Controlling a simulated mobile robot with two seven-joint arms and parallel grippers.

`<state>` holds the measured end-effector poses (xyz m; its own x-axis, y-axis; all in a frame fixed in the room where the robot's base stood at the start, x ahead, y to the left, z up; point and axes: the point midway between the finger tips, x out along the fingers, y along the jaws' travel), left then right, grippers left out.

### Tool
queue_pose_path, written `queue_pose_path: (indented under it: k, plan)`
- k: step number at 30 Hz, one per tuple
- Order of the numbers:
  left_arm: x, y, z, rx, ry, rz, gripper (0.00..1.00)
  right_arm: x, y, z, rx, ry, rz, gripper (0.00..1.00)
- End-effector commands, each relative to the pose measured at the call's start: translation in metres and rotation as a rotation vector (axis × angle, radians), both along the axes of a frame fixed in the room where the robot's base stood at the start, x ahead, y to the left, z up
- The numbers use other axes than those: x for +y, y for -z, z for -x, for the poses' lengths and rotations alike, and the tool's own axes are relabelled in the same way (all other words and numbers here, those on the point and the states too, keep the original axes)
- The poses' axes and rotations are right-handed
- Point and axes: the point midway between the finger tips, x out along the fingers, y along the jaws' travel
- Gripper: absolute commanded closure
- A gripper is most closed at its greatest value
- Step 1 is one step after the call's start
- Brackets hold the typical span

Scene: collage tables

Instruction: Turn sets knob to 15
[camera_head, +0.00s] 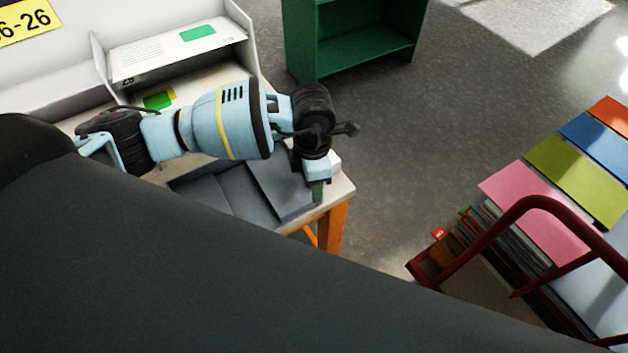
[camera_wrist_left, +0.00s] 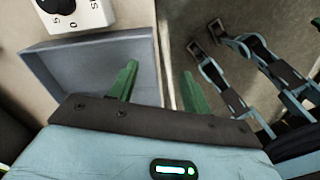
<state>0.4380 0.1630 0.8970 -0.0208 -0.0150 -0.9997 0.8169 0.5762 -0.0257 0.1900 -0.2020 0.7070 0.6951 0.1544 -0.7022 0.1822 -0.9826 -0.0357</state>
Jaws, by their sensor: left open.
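In the left wrist view, a white box with a round black knob (camera_wrist_left: 58,8) stands at the top left, cut off by the frame edge. Printed marks surround the knob, including a 0 and a 5; its exact setting cannot be read. My left gripper (camera_wrist_left: 160,82) has two green fingers spread apart with nothing between them, to the right of and below the knob in that view. In the head view my left gripper (camera_head: 318,190) hangs at the table's right corner. The knob cannot be made out there. My right gripper is not seen.
A grey tray (camera_wrist_left: 95,52) lies under the left gripper on the table, whose orange leg (camera_head: 332,228) shows. Letter trays with papers (camera_head: 175,50) stand behind the arm. A green shelf (camera_head: 300,45) is beyond. A red-framed cart with coloured folders (camera_head: 525,215) stands right, across open floor.

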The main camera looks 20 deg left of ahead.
Motion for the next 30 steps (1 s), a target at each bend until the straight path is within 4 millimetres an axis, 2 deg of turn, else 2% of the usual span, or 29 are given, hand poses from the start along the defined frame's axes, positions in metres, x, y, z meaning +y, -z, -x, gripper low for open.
queue_pose_path:
  k: [24, 27, 29, 30]
  plan:
    - [0.0, 0.0, 0.001, 0.002, 0.0, 0.005, 0.51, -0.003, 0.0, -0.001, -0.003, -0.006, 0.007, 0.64]
    - [-0.012, 0.006, 0.01, 0.031, 0.002, 0.059, 0.51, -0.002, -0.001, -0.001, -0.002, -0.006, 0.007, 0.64]
    - [-0.03, 0.012, 0.022, 0.069, 0.003, 0.132, 0.51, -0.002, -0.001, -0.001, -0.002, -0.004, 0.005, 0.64]
    - [-0.045, 0.016, 0.033, 0.104, 0.001, 0.202, 0.51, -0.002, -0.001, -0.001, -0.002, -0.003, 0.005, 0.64]
